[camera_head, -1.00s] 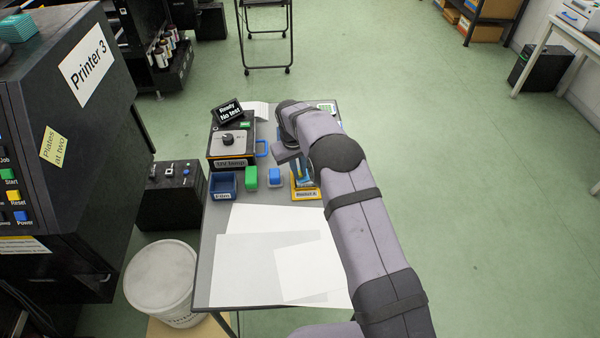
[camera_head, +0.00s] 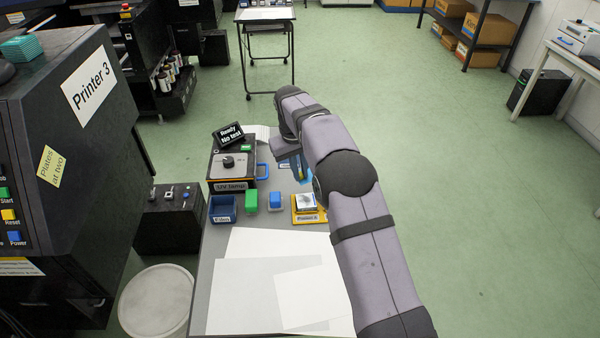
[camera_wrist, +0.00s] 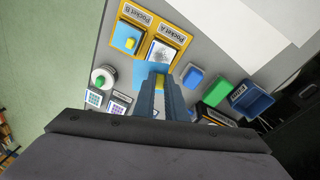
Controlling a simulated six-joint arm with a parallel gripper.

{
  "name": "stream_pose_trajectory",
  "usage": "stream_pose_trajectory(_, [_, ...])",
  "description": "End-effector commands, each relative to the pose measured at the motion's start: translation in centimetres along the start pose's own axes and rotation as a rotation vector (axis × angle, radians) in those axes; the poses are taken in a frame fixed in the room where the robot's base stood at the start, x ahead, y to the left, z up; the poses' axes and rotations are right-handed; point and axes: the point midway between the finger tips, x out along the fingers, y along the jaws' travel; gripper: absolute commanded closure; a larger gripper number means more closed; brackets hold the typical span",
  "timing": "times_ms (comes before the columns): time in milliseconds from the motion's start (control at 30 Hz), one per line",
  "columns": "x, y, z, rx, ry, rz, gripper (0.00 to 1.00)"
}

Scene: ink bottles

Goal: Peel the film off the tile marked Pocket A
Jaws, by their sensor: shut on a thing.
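The tile marked Pocket A (camera_wrist: 163,53) sits in its yellow holder and shows a bare grey and white face; in the head view the tile (camera_head: 306,202) also shows no blue. My gripper (camera_wrist: 161,84) is shut on the yellow tab of a blue film (camera_wrist: 148,70), which hangs at the fingertips, apart from the tile. In the head view my gripper (camera_head: 299,175) is above and behind the holder, partly hidden by my arm. The tile marked Pocket B (camera_wrist: 127,44) still wears blue film with a yellow tab.
A blue open box labelled Film (camera_head: 222,209) stands at the left of the table. Between it and Pocket A are a green block (camera_head: 251,201) and a blue block (camera_head: 274,201). The UV lamp (camera_head: 231,166) stands behind. White sheets (camera_head: 270,280) lie in front.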

Motion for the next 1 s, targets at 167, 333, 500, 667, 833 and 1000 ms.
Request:
stream_pose_trajectory(167, [-1.1, 0.2, -0.1, 0.0, 0.0, 0.0, 0.98])
stream_pose_trajectory(333, [-2.0, 0.3, -0.2, 0.0, 0.0, 0.0, 0.98])
stream_pose_trajectory(500, [-2.8, 0.4, -0.3, 0.0, 0.0, 0.0, 0.98])
stream_pose_trajectory(667, [-3.7, 0.5, -0.4, 0.0, 0.0, 0.0, 0.98])
stream_pose_trajectory(833, [-4.4, 0.6, -0.4, 0.0, 0.0, 0.0, 0.98])
stream_pose_trajectory(1000, [-4.6, 0.7, -0.5, 0.0, 0.0, 0.0, 0.98])
